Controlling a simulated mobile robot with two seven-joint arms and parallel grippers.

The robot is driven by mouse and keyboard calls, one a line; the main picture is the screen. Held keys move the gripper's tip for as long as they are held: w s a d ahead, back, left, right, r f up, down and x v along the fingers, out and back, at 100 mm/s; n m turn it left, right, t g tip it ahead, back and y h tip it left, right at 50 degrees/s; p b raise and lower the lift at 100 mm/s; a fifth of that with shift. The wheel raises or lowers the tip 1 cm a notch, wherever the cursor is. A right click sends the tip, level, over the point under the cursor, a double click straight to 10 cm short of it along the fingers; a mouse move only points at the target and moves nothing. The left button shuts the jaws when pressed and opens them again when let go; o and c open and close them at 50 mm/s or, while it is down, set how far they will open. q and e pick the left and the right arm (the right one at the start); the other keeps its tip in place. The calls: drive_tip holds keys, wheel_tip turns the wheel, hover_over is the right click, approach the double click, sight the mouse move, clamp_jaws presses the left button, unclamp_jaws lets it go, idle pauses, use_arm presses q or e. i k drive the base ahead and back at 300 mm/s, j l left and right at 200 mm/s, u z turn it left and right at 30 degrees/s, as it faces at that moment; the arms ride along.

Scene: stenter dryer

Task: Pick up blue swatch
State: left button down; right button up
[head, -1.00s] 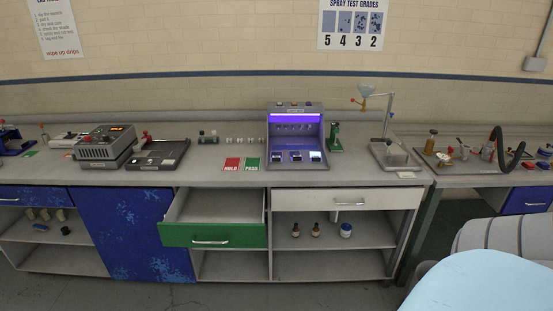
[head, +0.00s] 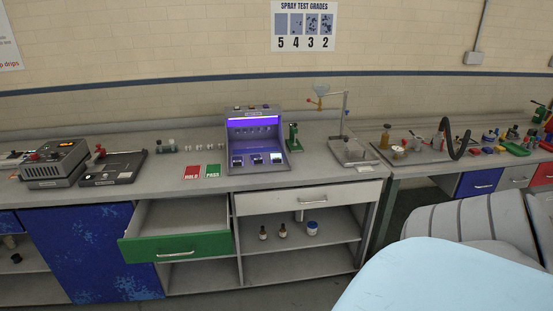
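I cannot single out the blue swatch for sure. Small dark and pale pieces lie on the floor of the light box (head: 256,135), which glows violet on the bench, and their colours are hard to tell. Several small blue pieces on the far right bench are also too small to identify. Neither of my grippers is in view.
A green drawer (head: 178,247) stands open and empty below the bench (head: 215,182). Red HOLD (head: 192,172) and green PASS (head: 213,171) cards lie left of the light box. A large pale blue surface (head: 450,275) and grey ribbed rolls (head: 455,225) fill the lower right.

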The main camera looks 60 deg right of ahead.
sight(276, 156)
drive_tip(key=z, duration=1.8)
drive_tip(key=i+z, duration=0.3)
drive_tip(key=i, duration=0.35)
